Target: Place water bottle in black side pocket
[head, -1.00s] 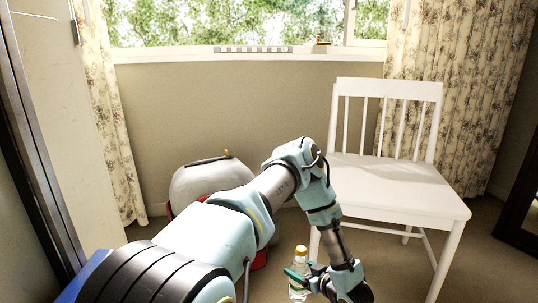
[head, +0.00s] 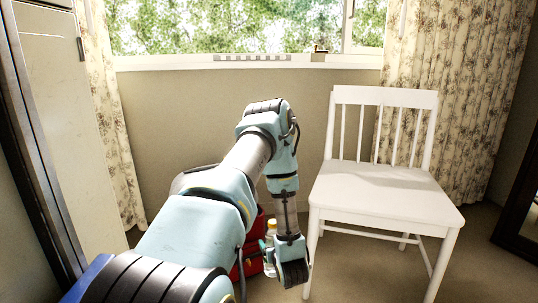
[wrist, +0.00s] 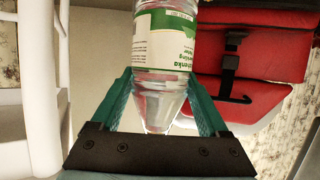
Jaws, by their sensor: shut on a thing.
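The clear water bottle (head: 270,238) has a yellow cap and a green-and-white label; it looks roughly upright in the head view. The bottle (wrist: 165,35) fills the middle of the wrist view. My gripper (head: 268,252) is shut on it, with the teal fingers on both sides in the wrist view (wrist: 164,85). In the wrist view the red suitcase (wrist: 265,55) shows at right, with a black strap and buckle. I cannot make out the black side pocket clearly.
A white chair (head: 385,200) stands just right of my gripper, its legs close to it. A wall with a window is behind. Patterned curtains (head: 455,120) hang at both sides. Some bare floor lies under and around the chair.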

